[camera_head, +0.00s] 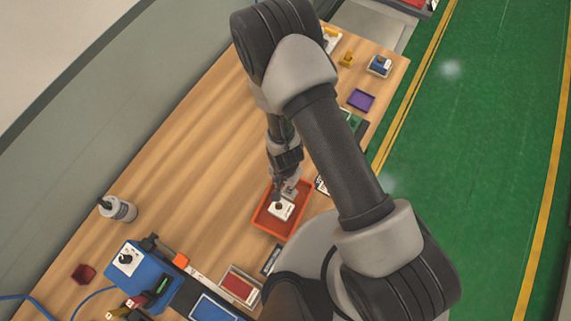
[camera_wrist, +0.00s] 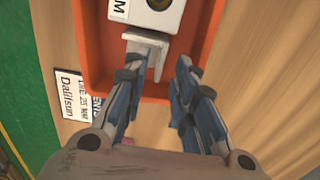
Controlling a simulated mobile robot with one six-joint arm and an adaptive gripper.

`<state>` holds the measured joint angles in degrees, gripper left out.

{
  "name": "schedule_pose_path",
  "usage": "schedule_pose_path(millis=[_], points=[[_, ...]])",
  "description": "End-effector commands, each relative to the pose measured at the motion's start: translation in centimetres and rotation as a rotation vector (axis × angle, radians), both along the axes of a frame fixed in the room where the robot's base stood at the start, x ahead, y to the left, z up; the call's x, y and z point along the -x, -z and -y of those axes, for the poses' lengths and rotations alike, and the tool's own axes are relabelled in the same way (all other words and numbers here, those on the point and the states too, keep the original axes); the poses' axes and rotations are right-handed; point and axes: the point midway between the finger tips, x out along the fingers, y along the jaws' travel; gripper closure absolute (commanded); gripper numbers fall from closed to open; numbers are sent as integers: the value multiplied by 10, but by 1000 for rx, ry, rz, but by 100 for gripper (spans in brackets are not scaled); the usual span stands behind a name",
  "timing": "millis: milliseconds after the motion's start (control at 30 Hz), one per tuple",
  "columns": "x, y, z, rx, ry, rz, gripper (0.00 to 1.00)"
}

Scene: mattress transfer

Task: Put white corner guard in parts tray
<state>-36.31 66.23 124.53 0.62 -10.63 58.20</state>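The orange-red parts tray (camera_head: 262,221) lies on the wooden table, and its rim and floor fill the upper part of the wrist view (camera_wrist: 205,45). The white corner guard (camera_wrist: 147,47), a pale angled piece, is inside the tray near its front wall. My gripper (camera_wrist: 159,70) is over the tray's near edge with its two blue-padded fingers apart. The left finger is right at the guard and partly covers it; I cannot tell whether they touch. The right finger stands clear of it. In the head view my gripper (camera_head: 284,187) is low over the tray.
A white block with a dark round knob or hole (camera_head: 282,209) also sits in the tray, beyond the guard in the wrist view (camera_wrist: 150,12). A printed label (camera_wrist: 72,95) lies beside the tray. A bottle (camera_head: 117,209) and a blue box (camera_head: 135,262) stand left; bare table lies between.

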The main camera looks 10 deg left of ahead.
Motion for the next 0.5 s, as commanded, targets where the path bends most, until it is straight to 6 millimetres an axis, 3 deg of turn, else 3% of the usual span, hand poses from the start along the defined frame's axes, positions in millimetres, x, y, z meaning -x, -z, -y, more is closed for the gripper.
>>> schedule_pose_path(millis=[200, 500], points=[[-1, -52, -1, -2, 0, 3, 75], [0, -90, 0, 0, -1, 0, 75]])
